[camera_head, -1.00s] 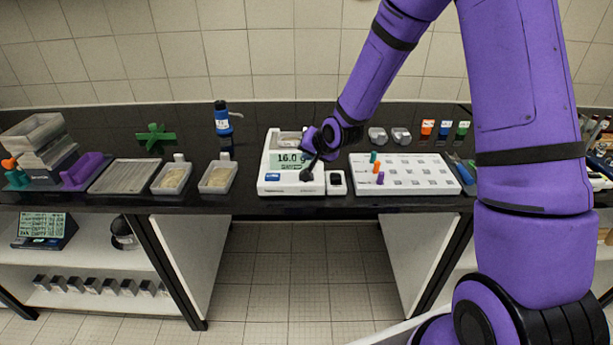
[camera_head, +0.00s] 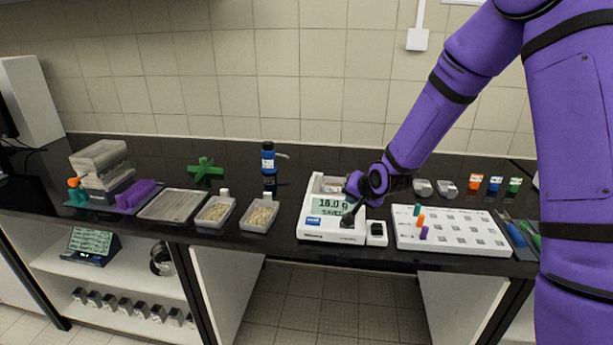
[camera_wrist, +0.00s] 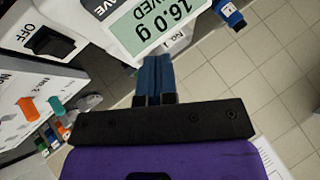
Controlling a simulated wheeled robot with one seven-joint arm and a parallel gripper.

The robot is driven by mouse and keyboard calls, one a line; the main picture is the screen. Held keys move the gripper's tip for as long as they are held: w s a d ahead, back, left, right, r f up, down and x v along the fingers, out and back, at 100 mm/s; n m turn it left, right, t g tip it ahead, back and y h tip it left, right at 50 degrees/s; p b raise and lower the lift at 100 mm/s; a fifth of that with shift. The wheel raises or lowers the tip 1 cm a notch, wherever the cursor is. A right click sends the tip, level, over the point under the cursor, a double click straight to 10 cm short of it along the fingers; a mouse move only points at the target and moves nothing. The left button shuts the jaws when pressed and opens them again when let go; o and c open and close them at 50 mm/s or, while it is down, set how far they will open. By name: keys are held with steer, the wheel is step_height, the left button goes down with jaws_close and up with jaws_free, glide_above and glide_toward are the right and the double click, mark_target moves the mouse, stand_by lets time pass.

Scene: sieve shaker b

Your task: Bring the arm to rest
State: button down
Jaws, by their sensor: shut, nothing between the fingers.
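My gripper (camera_head: 349,216) is shut and empty. In the wrist view the closed blue fingers (camera_wrist: 154,66) point toward the scale's display (camera_wrist: 150,22), which reads 16.0 g and SAVED. I cannot tell whether the fingertips touch the scale. My purple arm reaches down to it from the upper right.
A small switch box (camera_head: 376,234) marked OFF stands right of the scale. A white board (camera_head: 470,238) with coloured pegs lies further right. Space above the bench is mostly clear.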

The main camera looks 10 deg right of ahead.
steer(key=s+d+r+n+g+h, duration=0.1)
steer(key=s+d+r+n+h, duration=0.1)
steer(key=s+r, duration=0.7)
steer(key=s+d+r+n+g+h, duration=0.1)
steer(key=s+d+r, duration=0.2)
steer(key=s+r, duration=0.55)
steer(key=s+r+n, duration=0.1)
steer(key=s+r, duration=0.3)
steer(key=s, duration=0.6)
steer(key=s+d+r+n+g, duration=0.1)
steer(key=s+r, duration=0.3)
steer(key=s, duration=0.6)
steer(key=shift+d+r+g, duration=0.15)
steer(key=shift+r+g, duration=0.05)
steer(key=shift+g, duration=0.1)
